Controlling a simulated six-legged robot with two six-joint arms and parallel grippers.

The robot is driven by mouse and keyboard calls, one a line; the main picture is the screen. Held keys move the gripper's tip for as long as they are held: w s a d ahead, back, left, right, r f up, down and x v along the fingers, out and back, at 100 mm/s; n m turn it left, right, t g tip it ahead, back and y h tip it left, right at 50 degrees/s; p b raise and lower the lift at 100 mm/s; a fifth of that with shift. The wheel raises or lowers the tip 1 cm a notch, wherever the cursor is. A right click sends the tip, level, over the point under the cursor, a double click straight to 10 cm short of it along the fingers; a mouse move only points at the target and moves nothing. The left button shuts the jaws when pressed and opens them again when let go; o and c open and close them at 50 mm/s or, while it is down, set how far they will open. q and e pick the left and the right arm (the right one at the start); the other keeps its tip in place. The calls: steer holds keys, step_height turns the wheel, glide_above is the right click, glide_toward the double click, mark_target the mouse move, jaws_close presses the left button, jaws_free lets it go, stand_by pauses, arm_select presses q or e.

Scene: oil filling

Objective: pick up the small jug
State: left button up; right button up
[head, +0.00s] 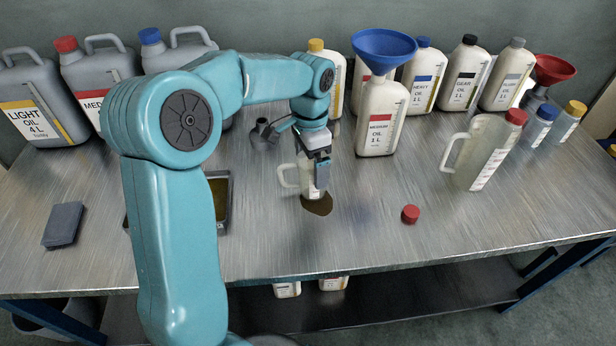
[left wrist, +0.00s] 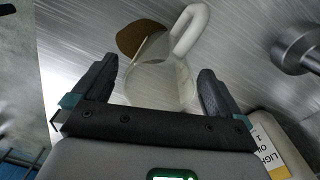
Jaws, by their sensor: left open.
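The small jug (head: 304,180) is clear and pale, with a white handle on its left in the head view. It stands upright on the metal table, beside or over a brown oil puddle (head: 318,205). My left gripper (head: 319,172) is open, pointing down right at the jug, and hides part of its body. In the left wrist view the jug (left wrist: 163,84) lies between the two spread fingers, with its handle (left wrist: 190,30) beyond them. Contact with the fingers cannot be made out. My right gripper is out of view.
A large clear jug (head: 479,155) stands at right, with a red cap (head: 410,214) lying nearer. A medium oil bottle (head: 379,128) holds a blue funnel (head: 384,48). Grey cans and bottles line the back.

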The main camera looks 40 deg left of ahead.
arm_select(q)
steer(key=c, duration=1.2)
steer(key=shift+r, duration=0.1)
